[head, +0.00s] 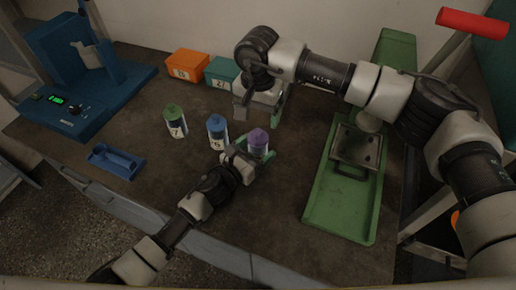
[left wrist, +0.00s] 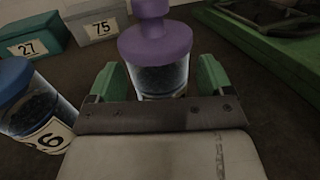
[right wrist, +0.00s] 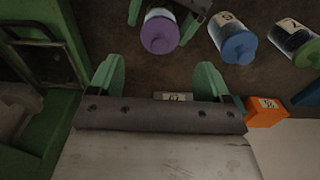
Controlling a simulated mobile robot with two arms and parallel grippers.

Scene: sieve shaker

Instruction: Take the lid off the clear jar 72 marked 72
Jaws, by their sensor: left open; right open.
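A clear jar with a purple knobbed lid (head: 258,138) stands upright on the workbench with dark grains inside. Its number cannot be read; it also shows in the left wrist view (left wrist: 160,75). The purple lid (left wrist: 155,38) sits on it. My left gripper (head: 256,153) is open with its green fingers on either side of this jar, low on its body; whether they touch it I cannot tell. My right gripper (head: 259,108) is open and empty, behind the jar near the back boxes. In the right wrist view the purple lid (right wrist: 160,32) lies beyond its fingers.
A blue-lidded jar (head: 217,133) and a green-lidded jar (head: 175,122) stand to the left. Orange (head: 187,64) and teal (head: 221,73) boxes stand behind. A blue scoop tray (head: 115,161) lies left; a green-based machine (head: 340,215) stands right.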

